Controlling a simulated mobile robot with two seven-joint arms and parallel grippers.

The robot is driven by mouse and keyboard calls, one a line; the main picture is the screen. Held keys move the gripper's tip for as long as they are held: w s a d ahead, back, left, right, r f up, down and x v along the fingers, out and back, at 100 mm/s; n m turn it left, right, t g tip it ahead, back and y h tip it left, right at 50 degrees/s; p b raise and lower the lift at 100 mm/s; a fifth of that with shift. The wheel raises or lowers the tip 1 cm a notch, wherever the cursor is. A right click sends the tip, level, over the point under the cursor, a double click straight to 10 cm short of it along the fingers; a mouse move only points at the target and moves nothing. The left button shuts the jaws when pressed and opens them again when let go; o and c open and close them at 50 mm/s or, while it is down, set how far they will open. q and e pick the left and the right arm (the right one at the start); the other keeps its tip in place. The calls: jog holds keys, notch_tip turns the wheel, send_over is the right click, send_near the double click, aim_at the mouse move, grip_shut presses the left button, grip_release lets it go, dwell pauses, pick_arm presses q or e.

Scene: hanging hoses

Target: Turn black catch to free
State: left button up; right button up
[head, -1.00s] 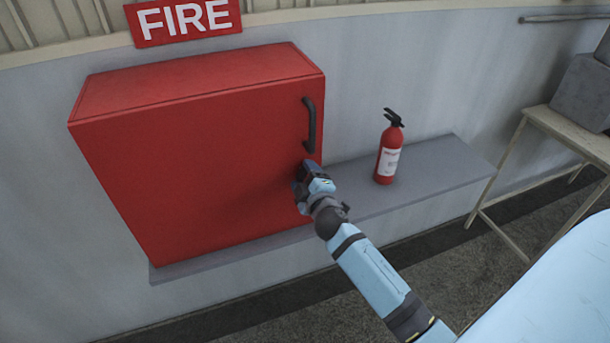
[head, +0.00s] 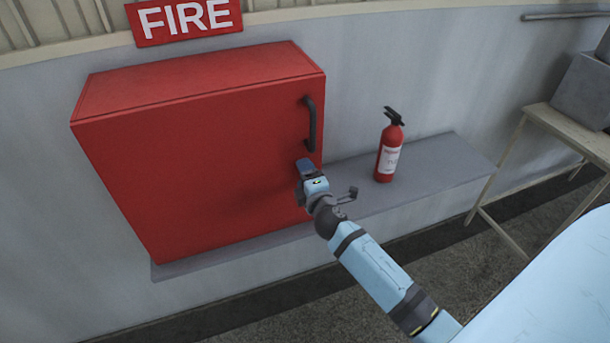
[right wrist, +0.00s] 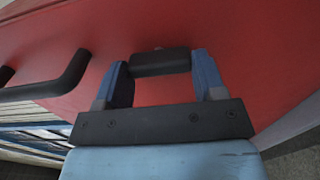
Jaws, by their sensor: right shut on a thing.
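The red cabinet (head: 200,160) hangs on the wall with its door shut. The black catch (right wrist: 160,62) shows in the right wrist view as a dark bar lying between my fingers, across the gap. My right gripper (right wrist: 163,75) is shut on the catch, one blue finger at each end of it. In the head view my right gripper (head: 305,168) is at the door's right edge, below the black handle (head: 310,124), and hides the catch. The handle also shows at the left in the right wrist view (right wrist: 60,85). My left gripper is not in view.
A red fire extinguisher (head: 389,148) stands on the grey ledge (head: 440,165) right of the cabinet, close to my right arm. A table (head: 570,130) with a grey box stands at the far right. A FIRE sign (head: 184,18) is above the cabinet.

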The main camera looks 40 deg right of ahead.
jog(key=o, duration=0.9)
jog(key=shift+s, duration=0.1)
jog(key=b+v, duration=0.3)
jog(key=v, duration=1)
jog(key=shift+s, duration=0.35)
jog(key=s+a+f+m+g+y+p, duration=0.1)
jog(key=s+a+f+m+g+y, duration=0.1)
jog(key=s+a+f+m, duration=0.2)
jog(key=s+a+f+m+g+y+p, duration=0.1)
jog(key=s+a+f+m+g+y, duration=0.1)
jog(key=f, duration=0.5)
jog(key=s+a+f+m+g+y+p, duration=0.1)
jog(key=s+a+f+m+g+y, duration=0.1)
jog(key=s+a+f+m, duration=0.4)
jog(key=shift+s+a+y, duration=0.7)
jog(key=shift+y, duration=0.1)
